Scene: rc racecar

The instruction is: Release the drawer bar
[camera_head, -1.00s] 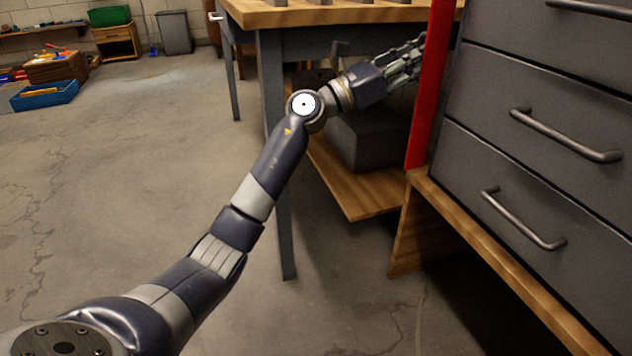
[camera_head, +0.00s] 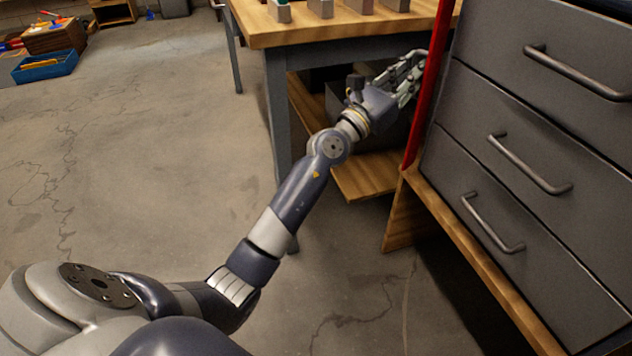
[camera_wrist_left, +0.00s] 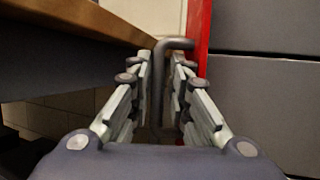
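The red drawer bar (camera_head: 429,90) stands upright along the left edge of the grey drawer cabinet. It also shows in the left wrist view (camera_wrist_left: 199,25), with a bent grey handle (camera_wrist_left: 157,85) joined to it. My left gripper (camera_head: 410,68) is beside the left side of the bar. In the left wrist view my left gripper's fingers (camera_wrist_left: 161,65) are spread, one on each side of the handle, and a gap shows beside it. The fingers partly hide the handle's lower end. My right gripper is not in view.
The grey cabinet (camera_head: 473,105) with several drawers and metal handles (camera_head: 527,163) fills the right side. A wooden-topped workbench (camera_head: 345,30) stands behind my left arm, with a lower wooden shelf (camera_head: 365,178). The concrete floor (camera_head: 150,160) at left is mostly clear.

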